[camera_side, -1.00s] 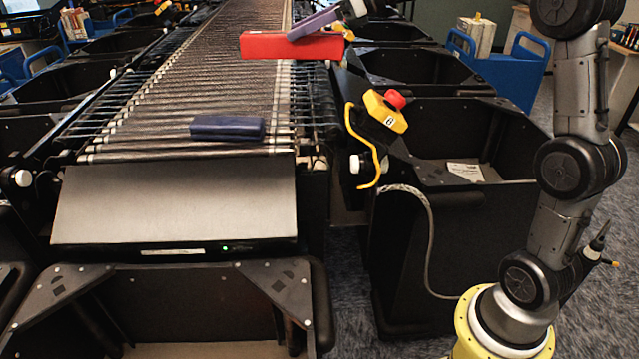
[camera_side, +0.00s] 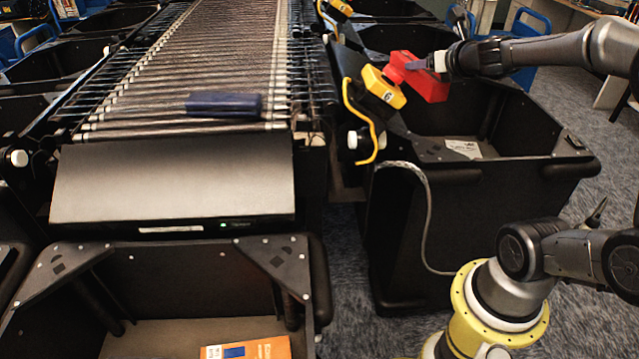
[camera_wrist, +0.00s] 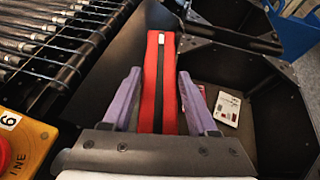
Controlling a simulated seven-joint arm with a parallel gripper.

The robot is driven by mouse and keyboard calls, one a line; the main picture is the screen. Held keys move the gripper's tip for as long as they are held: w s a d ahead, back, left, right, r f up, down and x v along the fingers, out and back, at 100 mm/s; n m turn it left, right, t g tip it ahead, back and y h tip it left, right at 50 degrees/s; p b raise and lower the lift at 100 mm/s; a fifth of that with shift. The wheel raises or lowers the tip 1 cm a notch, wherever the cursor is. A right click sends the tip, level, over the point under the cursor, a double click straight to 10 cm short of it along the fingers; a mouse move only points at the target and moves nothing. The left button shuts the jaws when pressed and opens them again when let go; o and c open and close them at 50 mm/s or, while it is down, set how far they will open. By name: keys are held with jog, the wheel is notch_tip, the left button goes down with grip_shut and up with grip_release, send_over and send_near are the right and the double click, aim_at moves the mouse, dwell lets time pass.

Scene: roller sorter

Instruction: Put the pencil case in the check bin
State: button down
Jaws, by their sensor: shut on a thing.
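A red pencil case (camera_side: 428,82) with a dark stripe along its length is held in my gripper (camera_side: 416,65). The wrist view shows the red case (camera_wrist: 152,85) lengthwise between the two purple fingers of my gripper (camera_wrist: 160,78). The case is tilted and clear of the rollers, above the far left part of the black bin (camera_side: 455,210) on the right. I cannot read a label that names the check bin. Another black bin (camera_side: 150,275) stands at the front end of the conveyor.
A dark blue case (camera_side: 224,104) lies on the rollers (camera_side: 210,60). A yellow box with a red button (camera_side: 381,87) stands up beside the right bin's rim. The right bin holds a white card (camera_side: 463,148); the front bin holds an orange box (camera_side: 248,349).

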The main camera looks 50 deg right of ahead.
jog(key=shift+s+d+f+m+g+h, duration=0.15)
jog(key=shift+s+d+m+g+h, duration=0.2)
jog(key=shift+d, duration=0.2)
jog(key=shift+s+d+f+m+g+h, duration=0.15)
jog(key=shift+s+d+m+h, duration=0.1)
jog(key=shift+s+d+m, duration=0.25)
jog(key=shift+w, duration=0.1)
